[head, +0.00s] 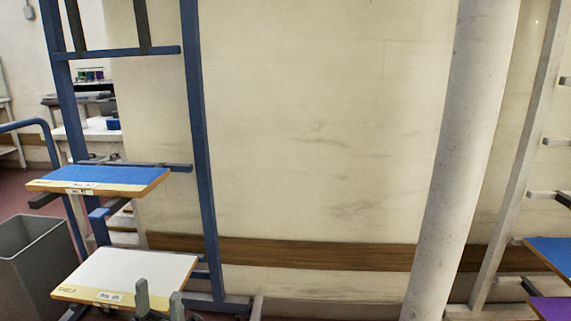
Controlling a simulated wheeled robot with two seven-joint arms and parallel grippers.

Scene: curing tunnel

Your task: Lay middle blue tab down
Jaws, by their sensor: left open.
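A blue rack (201,150) stands at the left against the wall. A blue-topped board (100,175) with a wooden edge and paper labels lies flat on it. Just below that board a short blue tab (98,214) shows beside the rack post; I cannot tell for sure if it is the middle tab or how it is hinged. A white-topped board (130,270) lies lower. My left gripper (159,288) is open and empty at the bottom edge, in front of the white board's front right corner and apart from the blue tab. My right gripper is not in view.
A grey bin (40,265) stands at the lower left. A thick pale column (465,150) stands right of centre. A pale rack (520,150) at the right carries a blue board (555,252) and a purple board (552,307). The wall between is bare.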

